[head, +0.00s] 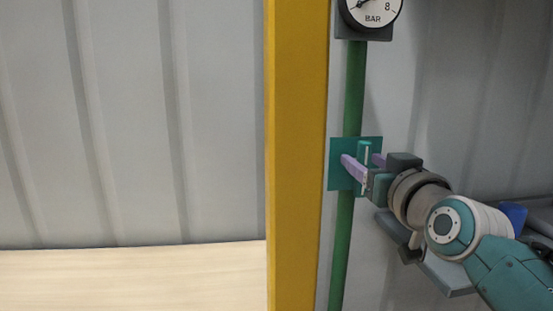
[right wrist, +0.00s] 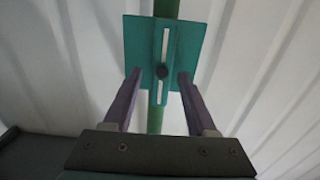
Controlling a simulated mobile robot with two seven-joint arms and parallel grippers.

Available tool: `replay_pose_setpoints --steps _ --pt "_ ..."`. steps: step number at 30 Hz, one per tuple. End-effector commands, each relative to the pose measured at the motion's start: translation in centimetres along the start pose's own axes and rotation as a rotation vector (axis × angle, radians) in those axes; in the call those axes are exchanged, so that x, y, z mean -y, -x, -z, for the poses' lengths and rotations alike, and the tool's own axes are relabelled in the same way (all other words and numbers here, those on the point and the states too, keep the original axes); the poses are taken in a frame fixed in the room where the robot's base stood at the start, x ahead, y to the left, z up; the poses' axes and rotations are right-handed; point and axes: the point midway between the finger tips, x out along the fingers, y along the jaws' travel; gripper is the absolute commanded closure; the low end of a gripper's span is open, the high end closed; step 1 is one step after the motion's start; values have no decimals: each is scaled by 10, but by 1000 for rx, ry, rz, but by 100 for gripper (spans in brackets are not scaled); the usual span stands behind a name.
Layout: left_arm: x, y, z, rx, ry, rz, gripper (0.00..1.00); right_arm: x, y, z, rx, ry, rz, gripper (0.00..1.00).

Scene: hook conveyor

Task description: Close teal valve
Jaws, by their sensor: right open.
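The teal valve (head: 336,176) is a square plate on a green vertical pipe. Its teal handle (head: 365,150) stands upright, in line with the pipe. In the right wrist view the handle (right wrist: 162,62) shows a white stripe down its length and a dark round hub at its middle; the plate (right wrist: 137,42) is behind it. My right gripper (head: 362,159) is open at the valve, one purple finger on either side of the handle. In the right wrist view gaps show between the fingers (right wrist: 158,75) and the handle. My left gripper is out of view.
A yellow post (head: 296,150) stands just left of the pipe (head: 354,90). A pressure gauge (head: 372,12) sits above the valve. A grey shelf (head: 447,275) and a blue object (head: 514,214) lie behind my right arm. Ribbed grey wall panels (head: 130,120) fill the left.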

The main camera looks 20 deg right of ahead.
Motion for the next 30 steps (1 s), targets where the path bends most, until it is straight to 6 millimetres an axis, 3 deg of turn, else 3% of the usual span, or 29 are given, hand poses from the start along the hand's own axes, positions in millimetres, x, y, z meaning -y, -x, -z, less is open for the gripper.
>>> replay_pose_setpoints --steps 12,27,30 --pt "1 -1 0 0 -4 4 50 0 -10 0 1 0 0 43" --pt "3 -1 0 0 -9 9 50 0 -10 0 1 1 0 98" --pt "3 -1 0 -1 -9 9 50 0 -10 0 1 1 0 100"
